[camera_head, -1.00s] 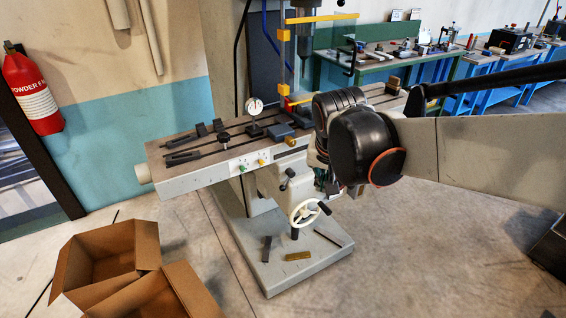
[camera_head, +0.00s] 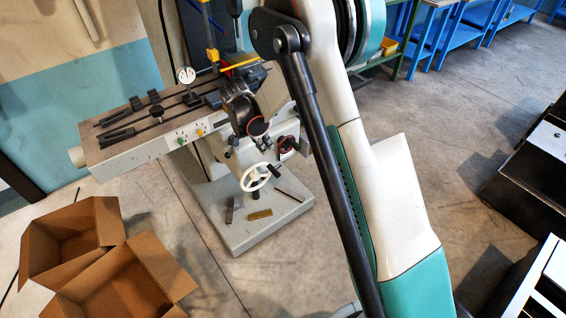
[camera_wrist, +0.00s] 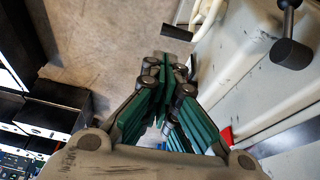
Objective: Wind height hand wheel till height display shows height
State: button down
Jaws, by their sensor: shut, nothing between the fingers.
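The white hand wheel (camera_head: 255,177) with a dark handle is low on the front of the milling machine, above its base. In the wrist view, part of a pale curved rim (camera_wrist: 208,14), apparently the wheel, shows at the top with a black handle (camera_wrist: 177,32). My gripper (camera_wrist: 170,68) has its green-padded fingers together and empty, apart from the rim and handle. In the head view the fingers are too small and hidden to make out. I cannot identify a height display or read any value; a round white dial (camera_head: 186,75) stands on the machine table.
The machine table (camera_head: 110,155) carries clamps. Open cardboard boxes (camera_head: 70,225) stand on the floor at left. Dark cabinets (camera_head: 510,180) are at right.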

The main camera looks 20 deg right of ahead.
aim_at(278, 173)
jog(key=b+x, duration=0.5)
jog(key=x, duration=1)
jog(key=shift+w+d+f, duration=0.1)
jog(key=shift+d+f, duration=0.05)
jog(key=shift+f, duration=0.2)
jog(key=shift+w, duration=0.1)
